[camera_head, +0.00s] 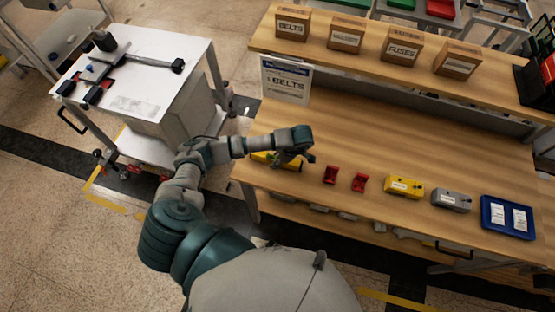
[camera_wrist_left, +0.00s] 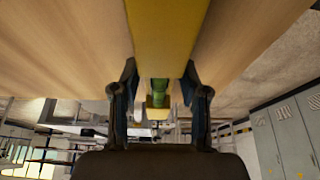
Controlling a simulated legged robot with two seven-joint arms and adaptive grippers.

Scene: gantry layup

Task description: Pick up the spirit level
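The spirit level is a yellow bar with a green vial. In the head view the level (camera_head: 262,157) lies near the left front edge of the wooden bench, partly hidden by my left gripper (camera_head: 297,158). In the left wrist view the yellow level (camera_wrist_left: 165,25) runs between the two fingers of my left gripper (camera_wrist_left: 159,68). The fingers are spread, one on each side of the level. A gap shows beside the vial end; whether the fingertips touch the bar is hard to tell. My right gripper is not in view.
On the bench (camera_head: 400,135), right of my gripper, are two red parts (camera_head: 330,174), a yellow box (camera_head: 404,187), a grey box (camera_head: 452,200) and a blue tray (camera_head: 484,222). A white cart (camera_head: 150,60) is left.

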